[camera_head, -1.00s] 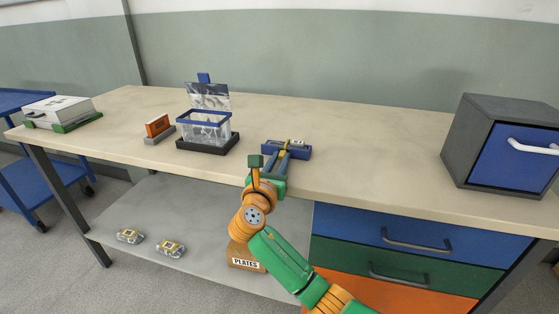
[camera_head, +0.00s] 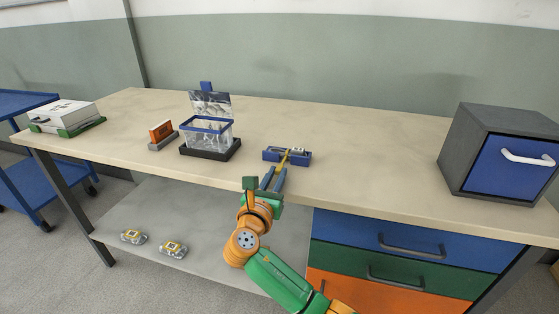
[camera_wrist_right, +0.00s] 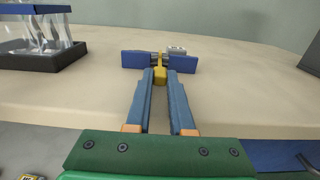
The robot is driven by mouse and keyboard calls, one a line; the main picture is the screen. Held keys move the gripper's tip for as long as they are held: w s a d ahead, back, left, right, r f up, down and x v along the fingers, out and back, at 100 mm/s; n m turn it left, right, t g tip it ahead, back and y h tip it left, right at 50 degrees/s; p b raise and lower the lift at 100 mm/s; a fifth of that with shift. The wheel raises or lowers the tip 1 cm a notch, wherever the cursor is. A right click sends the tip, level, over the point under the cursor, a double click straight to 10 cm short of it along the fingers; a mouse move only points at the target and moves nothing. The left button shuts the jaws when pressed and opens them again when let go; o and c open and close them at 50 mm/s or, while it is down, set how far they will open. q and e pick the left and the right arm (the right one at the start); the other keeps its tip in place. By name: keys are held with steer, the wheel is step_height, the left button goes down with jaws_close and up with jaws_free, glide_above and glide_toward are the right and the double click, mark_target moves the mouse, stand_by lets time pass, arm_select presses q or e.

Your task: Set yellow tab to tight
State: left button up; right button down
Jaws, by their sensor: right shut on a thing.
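The yellow tab (camera_head: 283,160) belongs to a small blue device (camera_head: 301,159) standing near the table's front edge. In the wrist view the yellow tab (camera_wrist_right: 160,74) points toward me from the middle of the blue device (camera_wrist_right: 133,60). My right gripper (camera_head: 278,170) reaches in from the front with its blue fingers. In the wrist view my right gripper (camera_wrist_right: 160,76) is shut on the tab's near end. A light grey piece with markings (camera_wrist_right: 177,50) sits on top of the device; I cannot read it. My left gripper is not in view.
A clear bin with a blue rim (camera_head: 208,123) on a dark base stands left of the device. An orange block in a grey holder (camera_head: 161,132) is farther left. A dark cabinet with a blue door (camera_head: 512,165) stands at the right. The tabletop between is clear.

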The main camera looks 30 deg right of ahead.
steer(key=shift+a, duration=0.1)
steer(key=c, duration=0.8)
jaws_free()
steer(key=shift+o, duration=0.2)
steer(key=v, duration=0.7)
